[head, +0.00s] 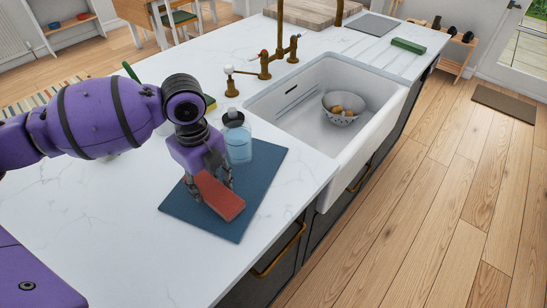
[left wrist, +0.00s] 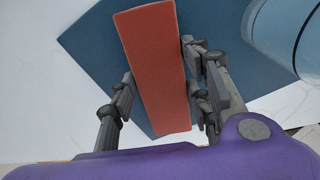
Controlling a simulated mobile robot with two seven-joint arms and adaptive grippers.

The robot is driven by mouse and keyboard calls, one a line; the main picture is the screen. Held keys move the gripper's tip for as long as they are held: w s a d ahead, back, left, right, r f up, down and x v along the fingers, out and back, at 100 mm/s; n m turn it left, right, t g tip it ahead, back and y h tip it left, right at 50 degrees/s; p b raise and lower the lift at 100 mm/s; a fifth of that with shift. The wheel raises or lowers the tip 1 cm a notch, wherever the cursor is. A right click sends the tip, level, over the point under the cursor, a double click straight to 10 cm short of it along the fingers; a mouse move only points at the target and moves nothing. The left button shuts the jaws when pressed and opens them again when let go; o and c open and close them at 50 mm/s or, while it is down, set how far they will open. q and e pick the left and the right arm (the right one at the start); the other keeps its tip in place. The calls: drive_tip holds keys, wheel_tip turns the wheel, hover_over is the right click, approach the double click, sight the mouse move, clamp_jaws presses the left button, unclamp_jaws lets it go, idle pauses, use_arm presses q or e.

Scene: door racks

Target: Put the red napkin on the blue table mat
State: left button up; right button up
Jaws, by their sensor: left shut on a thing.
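The red napkin (head: 219,196) is a folded, flat strip over the blue table mat (head: 265,178) on the white counter. In the left wrist view the napkin (left wrist: 155,65) lies between my left fingers, with the mat (left wrist: 95,45) beneath it. My left gripper (head: 208,180) is shut on the napkin, from above. I cannot tell whether the napkin touches the mat or is held just above it. My right gripper is not in view.
A soap bottle with blue liquid (head: 238,143) stands close beside my left gripper, at the mat's back edge. The white sink (head: 300,125) holds a bowl (head: 342,107) with yellowish things. A brass tap (head: 264,65) stands behind it. The counter front left of the mat is clear.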

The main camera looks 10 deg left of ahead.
sight(209, 187)
use_arm(q)
drive_tip(key=shift+f, duration=0.2)
drive_tip(key=o, duration=1)
drive_tip(key=shift+o, duration=0.2)
drive_tip(key=shift+r, duration=0.1)
wheel_tip(209, 187, up, 12)
drive_tip(key=shift+p, duration=0.35)
